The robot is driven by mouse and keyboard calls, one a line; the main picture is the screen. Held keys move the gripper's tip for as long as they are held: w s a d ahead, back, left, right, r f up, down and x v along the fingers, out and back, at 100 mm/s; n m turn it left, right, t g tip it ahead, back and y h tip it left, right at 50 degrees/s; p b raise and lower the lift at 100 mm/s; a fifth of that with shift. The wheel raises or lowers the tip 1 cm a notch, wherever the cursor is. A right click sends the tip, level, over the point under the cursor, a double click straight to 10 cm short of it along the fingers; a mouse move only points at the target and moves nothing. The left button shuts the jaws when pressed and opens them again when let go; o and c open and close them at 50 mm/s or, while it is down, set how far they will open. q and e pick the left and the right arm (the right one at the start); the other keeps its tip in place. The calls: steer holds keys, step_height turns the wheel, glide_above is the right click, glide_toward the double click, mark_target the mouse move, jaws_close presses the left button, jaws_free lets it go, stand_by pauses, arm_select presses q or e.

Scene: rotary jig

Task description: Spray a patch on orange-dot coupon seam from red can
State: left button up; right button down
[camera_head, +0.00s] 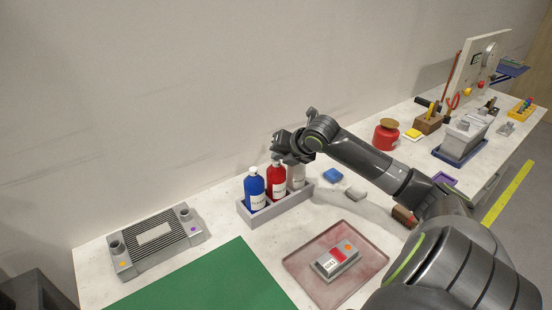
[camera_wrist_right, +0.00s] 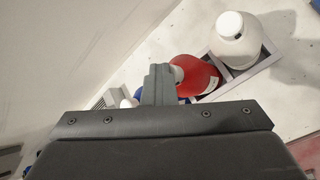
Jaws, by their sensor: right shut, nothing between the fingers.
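The red can (camera_head: 276,182) stands upright in the grey holder (camera_head: 284,208), between a blue can (camera_head: 254,188) and a whitish can (camera_head: 297,178). My right gripper (camera_head: 279,158) is shut and empty, at the top of the red can. In the right wrist view, its closed fingers (camera_wrist_right: 158,84) lie beside the red can (camera_wrist_right: 198,75) and overlap its nozzle; I cannot tell whether they touch. The coupon (camera_head: 334,262) with the orange dot lies on a pinkish tray (camera_head: 300,268). It has a red band and a white label; its seam is too small to tell.
A green mat (camera_head: 215,283) and a ribbed grey fixture (camera_head: 155,240) lie to the left. A blue block (camera_head: 333,175) and a pale block (camera_head: 355,193) lie right of the holder. A red jar (camera_head: 386,136) and a grey jig (camera_head: 464,137) stand farther back. The wall is close behind the cans.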

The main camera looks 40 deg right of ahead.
mark_target(279, 163)
steer(key=shift+s, duration=0.1)
steer(key=shift+r+p, duration=0.15)
steer(key=shift+p, duration=0.2)
step_height(279, 163, up, 6)
steer(key=p, duration=0.5)
stand_by(0.4)
steer(key=shift+r, duration=0.1)
stand_by(2.0)
